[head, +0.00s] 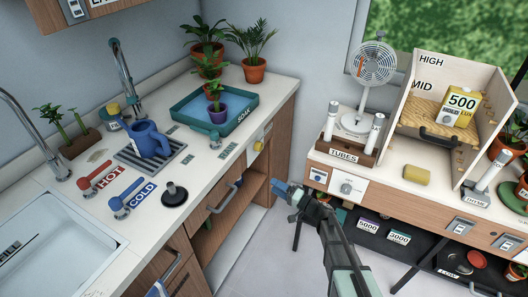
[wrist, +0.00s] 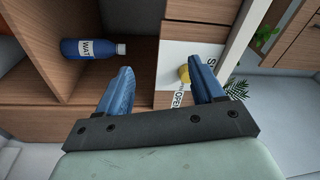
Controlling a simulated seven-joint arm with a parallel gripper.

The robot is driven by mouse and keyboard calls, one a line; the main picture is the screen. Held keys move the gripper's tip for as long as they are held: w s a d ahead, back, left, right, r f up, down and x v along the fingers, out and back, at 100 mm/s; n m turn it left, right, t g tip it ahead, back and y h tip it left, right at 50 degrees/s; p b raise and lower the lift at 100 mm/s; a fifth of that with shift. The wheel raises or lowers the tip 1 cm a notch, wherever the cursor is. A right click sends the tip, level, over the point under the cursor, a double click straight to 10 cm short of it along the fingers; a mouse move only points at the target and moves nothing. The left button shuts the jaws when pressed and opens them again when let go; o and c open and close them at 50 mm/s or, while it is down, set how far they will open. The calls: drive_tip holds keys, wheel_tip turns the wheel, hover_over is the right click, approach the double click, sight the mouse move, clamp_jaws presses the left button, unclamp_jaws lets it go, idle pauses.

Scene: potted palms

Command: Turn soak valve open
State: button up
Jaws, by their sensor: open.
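The soak valve is a yellow knob (head: 258,146) on a white panel at the end of the left counter, below the teal tray marked SOAK (head: 183,125). In the wrist view the yellow knob (wrist: 184,73) shows beyond my fingers, partly behind the right one. Its white panel (wrist: 190,50) carries a partly hidden label and the word OPEN. My gripper (head: 280,191) is in front of the cabinet, lower and to the right of the knob in the head view. In the wrist view my gripper (wrist: 165,78) is open, its blue fingers apart with nothing between them.
A blue bottle (wrist: 88,48) lies in the open cabinet shelf to the left in the wrist view. A drawer handle (head: 222,198) sticks out of the left cabinet. A right bench (head: 400,160) holds a fan and a box. Floor between the units is clear.

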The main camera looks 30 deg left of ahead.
sight(261, 148)
drive_tip(key=w+r+n+t+y, duration=0.1)
drive_tip(key=w+r+n+t, duration=0.3)
drive_tip(key=w+t, duration=0.1)
drive_tip(key=x, duration=1.2)
drive_tip(key=shift+r, duration=0.4)
drive_tip(key=shift+c, duration=0.2)
drive_tip(key=c, duration=1)
idle(1.1)
drive_tip(key=o, duration=1)
drive_tip(key=shift+o, duration=0.2)
